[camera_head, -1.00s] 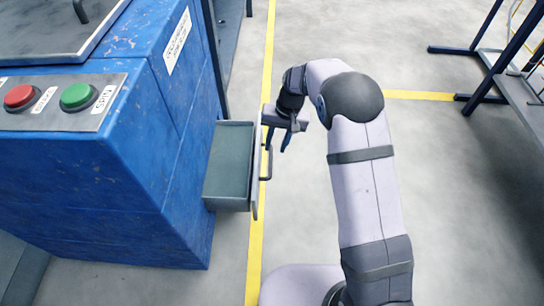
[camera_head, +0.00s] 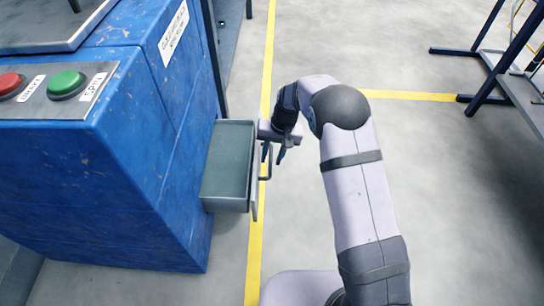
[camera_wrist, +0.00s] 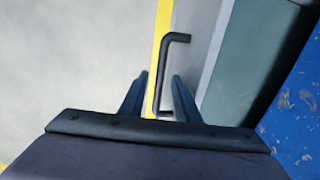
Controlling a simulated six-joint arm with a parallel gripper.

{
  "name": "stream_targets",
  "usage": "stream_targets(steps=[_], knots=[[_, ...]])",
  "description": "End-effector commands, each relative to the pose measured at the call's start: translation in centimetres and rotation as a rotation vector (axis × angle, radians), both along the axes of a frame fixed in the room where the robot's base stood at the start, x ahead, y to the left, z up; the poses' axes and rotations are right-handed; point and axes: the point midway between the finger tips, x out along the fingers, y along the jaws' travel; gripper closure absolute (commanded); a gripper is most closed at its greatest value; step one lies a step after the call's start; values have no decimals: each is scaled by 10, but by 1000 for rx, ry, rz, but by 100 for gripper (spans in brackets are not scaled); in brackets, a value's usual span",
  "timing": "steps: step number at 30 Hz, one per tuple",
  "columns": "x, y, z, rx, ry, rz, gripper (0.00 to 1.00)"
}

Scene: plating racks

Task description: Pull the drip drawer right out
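The drip drawer (camera_head: 227,165) is a grey-green open tray that sticks out from the right side of the blue machine (camera_head: 130,170). Its front carries a dark bar handle (camera_head: 268,168), which also shows in the wrist view (camera_wrist: 178,38). My gripper (camera_head: 273,154) is at the far end of the handle, with its fingers pointing down. In the wrist view the fingers of my gripper (camera_wrist: 158,92) are apart, and the handle's bar shows in the gap between them. I see no clear contact with the handle. The drawer's inner end is hidden at the machine.
A panel with a red button (camera_head: 10,84) and a green button (camera_head: 67,84) sits on the machine. A dark metal frame (camera_head: 500,70) stands at the far right. The grey floor right of the drawer is clear, crossed by yellow lines (camera_head: 408,95).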

Motion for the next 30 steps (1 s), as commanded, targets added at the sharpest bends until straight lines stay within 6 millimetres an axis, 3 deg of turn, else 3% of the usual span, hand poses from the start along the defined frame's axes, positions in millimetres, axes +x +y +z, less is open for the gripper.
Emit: stream_targets(steps=[2,5,6,14,24,30], knots=[[0,0,0,0,0,0,73],[0,0,0,0,0,0,97],[0,0,0,0,0,0,100],[0,-10,2,0,2,-3,100],[0,-84,3,0,2,-4,100],[0,-94,1,0,-1,1,100]])
